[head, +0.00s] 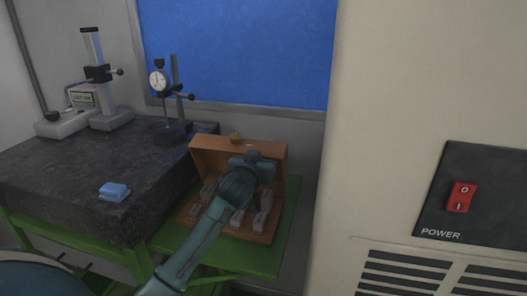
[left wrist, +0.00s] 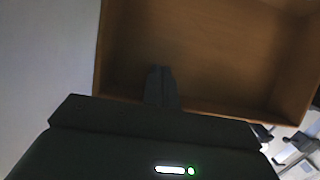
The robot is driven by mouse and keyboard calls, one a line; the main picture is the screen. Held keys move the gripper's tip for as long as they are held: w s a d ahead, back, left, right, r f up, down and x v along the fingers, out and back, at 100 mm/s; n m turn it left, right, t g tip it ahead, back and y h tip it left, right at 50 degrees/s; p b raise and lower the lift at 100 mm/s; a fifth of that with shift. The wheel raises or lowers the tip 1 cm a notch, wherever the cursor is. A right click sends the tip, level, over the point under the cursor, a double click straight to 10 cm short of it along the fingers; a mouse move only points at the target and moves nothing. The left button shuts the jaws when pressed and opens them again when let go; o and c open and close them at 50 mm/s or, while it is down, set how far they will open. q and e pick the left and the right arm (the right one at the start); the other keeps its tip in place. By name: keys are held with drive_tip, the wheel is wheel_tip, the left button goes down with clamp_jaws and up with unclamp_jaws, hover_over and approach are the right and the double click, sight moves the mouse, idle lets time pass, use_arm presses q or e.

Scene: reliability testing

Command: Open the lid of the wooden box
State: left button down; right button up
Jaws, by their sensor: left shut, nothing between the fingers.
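The wooden box (head: 188,212) sits on a green shelf beside the dark stone table. Its lid (head: 214,157) stands raised at the back, with its hollow inner side facing me. Several grey metal pieces lie in the box. My left gripper (head: 250,160) is over the box, in front of the raised lid, and covers part of it. In the left wrist view the fingers of my left gripper (left wrist: 160,80) are shut and empty, at the edge of the lid's hollow inside (left wrist: 215,55). I cannot tell whether they touch the lid. My right gripper is out of view.
A dark stone table (head: 70,165) at left holds a dial gauge stand (head: 158,80), a height gauge (head: 97,75) and a small blue block (head: 115,191). A large beige cabinet (head: 400,90) with a power switch stands close on the right. A green shelf (head: 270,258) lies under the box.

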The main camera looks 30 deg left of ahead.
use_arm(q)
drive_tip(key=shift+w+a+r, duration=0.2)
drive_tip(key=shift+w, duration=0.6)
drive_tip(key=shift+w+a+r, duration=0.15)
drive_tip(key=shift+w+r, duration=0.05)
drive_tip(key=shift+w, duration=0.55)
drive_tip(key=f+v, duration=0.1)
drive_tip(key=v, duration=0.9)
drive_tip(key=shift+f, duration=0.4)
drive_tip(key=shift+s, duration=0.1)
